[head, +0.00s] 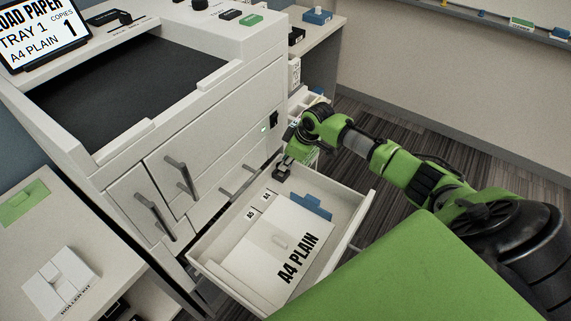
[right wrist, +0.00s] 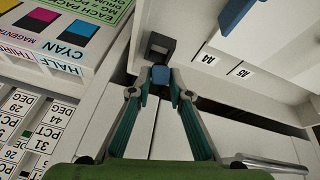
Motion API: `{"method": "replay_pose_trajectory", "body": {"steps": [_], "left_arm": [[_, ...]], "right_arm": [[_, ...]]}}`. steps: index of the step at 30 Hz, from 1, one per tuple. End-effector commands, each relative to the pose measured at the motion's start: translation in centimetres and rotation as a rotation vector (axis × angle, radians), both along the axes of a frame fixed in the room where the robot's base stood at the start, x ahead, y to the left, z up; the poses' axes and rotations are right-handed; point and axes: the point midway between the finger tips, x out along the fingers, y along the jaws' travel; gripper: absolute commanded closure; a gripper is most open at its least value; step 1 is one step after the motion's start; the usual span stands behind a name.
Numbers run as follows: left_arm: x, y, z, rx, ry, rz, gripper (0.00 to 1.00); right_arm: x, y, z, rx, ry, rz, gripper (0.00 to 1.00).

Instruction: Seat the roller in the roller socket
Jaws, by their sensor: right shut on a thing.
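My right gripper (head: 288,157) reaches in from the right to the far corner of the open paper drawer (head: 352,209). In the right wrist view its fingers (right wrist: 160,84) are shut on a small blue-grey piece, which looks like the roller (right wrist: 160,75). Right beside the roller is a dark block with a recess, which looks like the roller socket (right wrist: 157,45); it also shows as a dark shape in the head view (head: 282,173). I cannot tell whether the roller touches or sits in the socket. My left gripper is not in view.
The drawer holds an A4 PLAIN paper stack (head: 262,250) and a blue guide (head: 312,206). The white printer (head: 215,150) stands behind it. A labelled roller kit tray (head: 60,285) lies on the left table. A supply box (right wrist: 60,40) stands close to the gripper.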

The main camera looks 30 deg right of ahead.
Motion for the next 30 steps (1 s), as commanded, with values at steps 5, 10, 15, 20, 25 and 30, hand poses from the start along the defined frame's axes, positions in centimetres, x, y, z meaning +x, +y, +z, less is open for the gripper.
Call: {"method": "replay_pose_trajectory", "body": {"steps": [5, 10, 15, 20, 25, 30], "left_arm": [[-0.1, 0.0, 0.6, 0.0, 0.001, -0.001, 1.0], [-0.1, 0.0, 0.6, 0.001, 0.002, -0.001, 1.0], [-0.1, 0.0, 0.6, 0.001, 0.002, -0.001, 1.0], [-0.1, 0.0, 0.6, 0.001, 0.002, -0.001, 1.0], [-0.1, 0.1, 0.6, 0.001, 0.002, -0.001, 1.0], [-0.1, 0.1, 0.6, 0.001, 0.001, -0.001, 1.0]], "right_arm": [[-2.3, 0.9, 3.1, -0.003, -0.003, 0.004, 0.99], [-5.1, 2.0, 5.4, -0.004, 0.0, 0.005, 0.99], [-8.0, 3.3, 6.8, -0.003, 0.0, 0.004, 0.99], [-10.0, 4.1, 7.9, -0.003, -0.002, 0.003, 0.99], [-11.4, 4.7, 8.6, -0.001, -0.002, 0.001, 0.99], [-11.9, 5.0, 8.8, -0.001, -0.002, 0.001, 0.99]]}}
